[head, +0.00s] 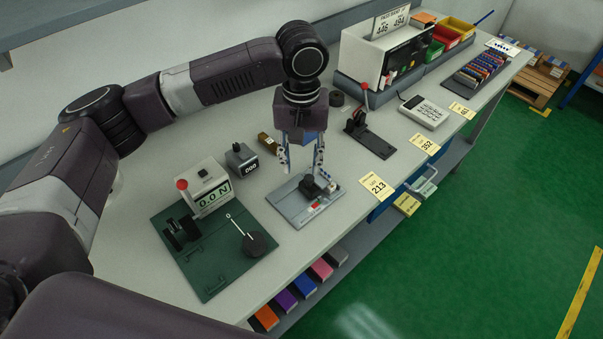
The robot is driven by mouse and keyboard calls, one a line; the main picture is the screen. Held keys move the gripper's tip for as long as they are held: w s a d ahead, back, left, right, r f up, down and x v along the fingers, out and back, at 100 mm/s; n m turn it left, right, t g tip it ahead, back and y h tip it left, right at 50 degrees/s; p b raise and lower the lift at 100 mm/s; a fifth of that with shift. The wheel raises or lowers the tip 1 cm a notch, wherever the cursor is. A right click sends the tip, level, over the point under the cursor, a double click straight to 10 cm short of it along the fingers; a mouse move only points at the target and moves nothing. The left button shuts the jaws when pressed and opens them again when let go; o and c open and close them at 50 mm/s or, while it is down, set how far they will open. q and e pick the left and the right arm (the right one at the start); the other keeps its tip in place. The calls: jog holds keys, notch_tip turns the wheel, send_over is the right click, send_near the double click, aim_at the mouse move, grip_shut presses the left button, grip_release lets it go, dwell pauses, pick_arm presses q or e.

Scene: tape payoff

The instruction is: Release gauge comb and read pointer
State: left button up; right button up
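My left gripper (303,172) points down over a small grey plate fixture (287,207) on the bench. Its two fingers are apart, on either side of and above a black round knob (313,186); contact is too small to tell. A small white and red part (316,206) lies on the plate. I cannot make out a comb. My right gripper is not in view.
A black counter box (241,159) and a brass block (268,142) stand behind the grey plate. Coloured bins (447,38) stand at the far end.

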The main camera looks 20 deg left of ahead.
pick_arm(q)
notch_tip(320, 180, up, 6)
jog(key=shift+f, duration=0.1)
jog(key=shift+d, duration=0.1)
dwell(0.5)
